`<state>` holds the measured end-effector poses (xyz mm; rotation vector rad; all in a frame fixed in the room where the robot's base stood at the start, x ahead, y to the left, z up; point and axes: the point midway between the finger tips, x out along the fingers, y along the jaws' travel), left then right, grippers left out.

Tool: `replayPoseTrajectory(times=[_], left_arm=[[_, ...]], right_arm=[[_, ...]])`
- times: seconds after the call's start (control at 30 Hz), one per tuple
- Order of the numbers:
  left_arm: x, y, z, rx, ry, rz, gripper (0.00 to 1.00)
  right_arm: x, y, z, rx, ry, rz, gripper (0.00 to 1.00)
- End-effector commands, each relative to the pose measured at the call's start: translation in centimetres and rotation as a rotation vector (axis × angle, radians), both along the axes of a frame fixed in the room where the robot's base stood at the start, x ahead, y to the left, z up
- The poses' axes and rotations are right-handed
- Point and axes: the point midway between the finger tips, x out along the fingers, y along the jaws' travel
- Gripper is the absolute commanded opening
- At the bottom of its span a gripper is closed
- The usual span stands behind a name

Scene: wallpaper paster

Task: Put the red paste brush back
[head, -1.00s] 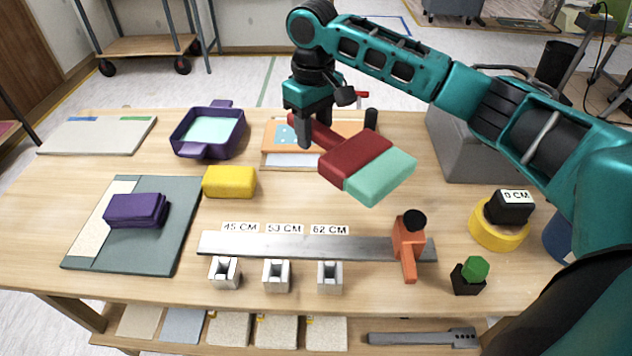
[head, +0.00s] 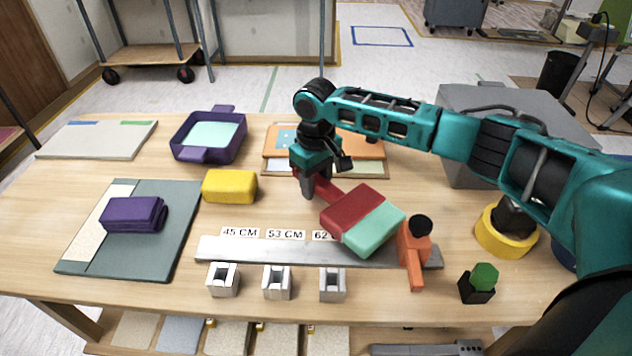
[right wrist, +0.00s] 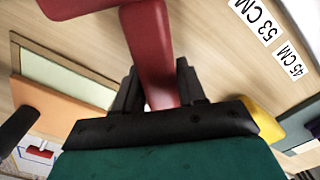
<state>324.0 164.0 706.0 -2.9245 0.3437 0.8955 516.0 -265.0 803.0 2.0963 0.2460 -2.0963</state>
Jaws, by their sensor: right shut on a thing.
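The red paste brush (head: 354,206) has a red handle and head with a pale green bristle end (head: 375,231). In the head view its bristle end lies over the right part of the metal ruler, beside the orange slider; I cannot tell whether it touches. My right gripper (head: 309,192) is shut on the brush's handle, left of the head. In the right wrist view the red handle (right wrist: 152,62) runs between the two dark fingers. A purple tray (head: 208,138) with a pale green inside stands at the back left. My left gripper is not in view.
The metal ruler (head: 270,251) carries an orange slider (head: 413,249). A yellow block (head: 230,187) and a purple block (head: 133,214) on a green mat (head: 170,238) lie left. An orange board (head: 278,148) lies behind my gripper. A grey box (head: 462,110) stands back right.

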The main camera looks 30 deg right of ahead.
Motion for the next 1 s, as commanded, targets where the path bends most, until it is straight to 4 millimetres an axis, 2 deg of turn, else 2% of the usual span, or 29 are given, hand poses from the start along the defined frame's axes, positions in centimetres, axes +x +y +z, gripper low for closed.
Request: replayPoseTrajectory(times=[0.47, 0.5, 0.73, 1.0], left_arm=[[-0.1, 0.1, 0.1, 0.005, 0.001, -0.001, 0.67], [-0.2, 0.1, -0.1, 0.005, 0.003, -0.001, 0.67], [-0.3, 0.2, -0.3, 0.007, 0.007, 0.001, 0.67], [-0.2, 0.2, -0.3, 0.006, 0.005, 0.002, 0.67]], right_arm=[[0.0, 0.0, -1.0, 0.000, 0.001, 0.001, 0.00], [0.0, 0.0, -1.1, 0.000, 0.001, 0.001, 0.43], [0.0, 0.0, -1.0, 0.000, 0.000, 0.001, 0.65], [0.0, 0.0, -0.9, -0.001, -0.001, 0.001, 0.66]])
